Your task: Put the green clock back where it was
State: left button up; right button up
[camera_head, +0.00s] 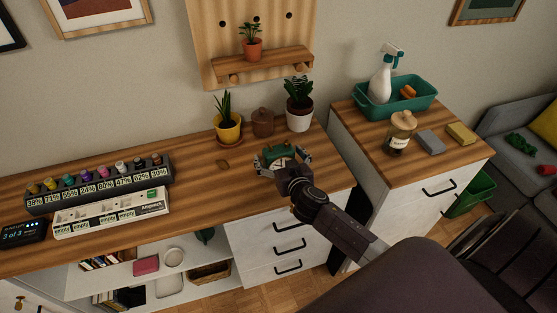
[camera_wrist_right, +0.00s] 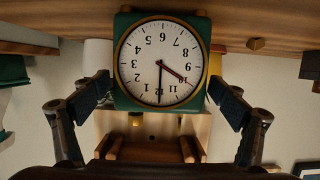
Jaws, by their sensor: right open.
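The green clock (camera_head: 279,150) stands upright on the wooden desktop, near the right end of the long cabinet. In the right wrist view, which is upside down, its white face with a gold rim (camera_wrist_right: 160,62) fills the top middle. My right gripper (camera_head: 282,163) is open, with one finger on each side of the clock. In the right wrist view the dark finger pads (camera_wrist_right: 160,97) show gaps to the clock's sides. My left gripper is not in view.
A yellow pot (camera_head: 229,130), a brown lidded jar (camera_head: 263,123) and a white pot (camera_head: 299,119) stand behind the clock. A dark rack (camera_head: 100,184) and a white organizer (camera_head: 112,213) are at left.

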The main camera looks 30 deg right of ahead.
jog(key=shift+r, duration=0.1)
jog(key=c, duration=1.6)
